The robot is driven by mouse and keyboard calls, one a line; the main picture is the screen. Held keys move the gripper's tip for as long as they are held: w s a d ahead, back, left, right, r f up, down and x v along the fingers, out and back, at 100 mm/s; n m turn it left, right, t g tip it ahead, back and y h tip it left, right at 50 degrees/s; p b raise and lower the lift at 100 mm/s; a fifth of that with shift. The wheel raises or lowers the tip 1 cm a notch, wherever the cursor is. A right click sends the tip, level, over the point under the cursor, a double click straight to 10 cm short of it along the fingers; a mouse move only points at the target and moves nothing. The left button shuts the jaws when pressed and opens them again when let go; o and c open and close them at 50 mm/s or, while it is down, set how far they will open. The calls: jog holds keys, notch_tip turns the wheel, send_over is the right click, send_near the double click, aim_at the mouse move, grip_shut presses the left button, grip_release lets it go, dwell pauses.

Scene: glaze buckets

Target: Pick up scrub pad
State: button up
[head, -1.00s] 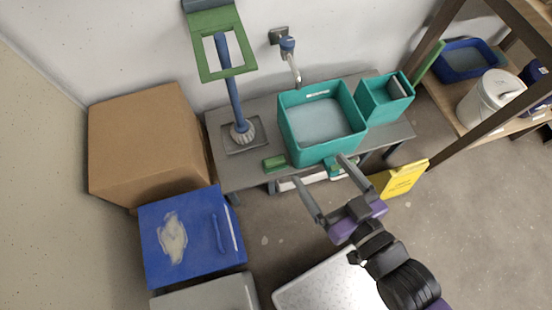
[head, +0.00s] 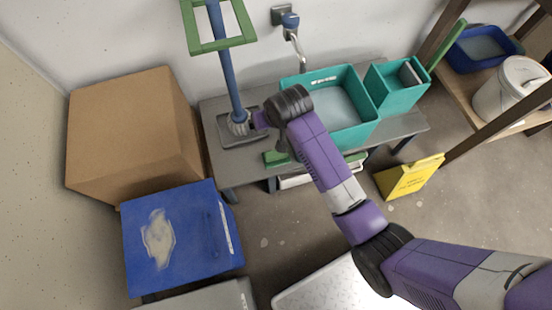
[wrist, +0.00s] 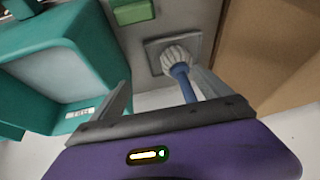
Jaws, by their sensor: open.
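A small green block that looks like the scrub pad (head: 277,158) lies on the front left edge of the grey bench (head: 212,110). It also shows at the top of the wrist view (wrist: 133,12), beyond my fingertips and apart from them. My gripper (wrist: 161,77) is open, with its two fingers spread and nothing held between them. In the head view my wrist hides most of the gripper, which is above the bench near the brush.
A large teal tub (head: 358,135) and a smaller teal bin (head: 395,98) stand on the bench to the right. A cardboard box (head: 130,135) and a blue box (head: 190,245) are at left. A yellow sign (head: 410,178) stands on the floor at right.

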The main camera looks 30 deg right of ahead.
jog(key=s+d+f+g, duration=0.1)
jog(key=s+f+g, duration=0.1)
jog(key=s+g, duration=0.1)
jog(key=b, duration=0.3)
send_over(276, 153)
jog(key=s, duration=0.1)
jog(key=shift+g, duration=0.4)
notch_tip(276, 153, down, 8)
jog(key=shift+s+a+f, duration=0.1)
jog(key=shift+f, duration=0.15)
jog(key=f+b, duration=0.1)
jog(key=f, duration=0.1)
jog(key=f+b, duration=0.1)
jog(key=f, duration=0.1)
jog(key=w+f+b, duration=0.1)
jog(key=f, duration=0.2)
jog(key=shift+f, duration=0.1)
jog(key=c, duration=1.2)
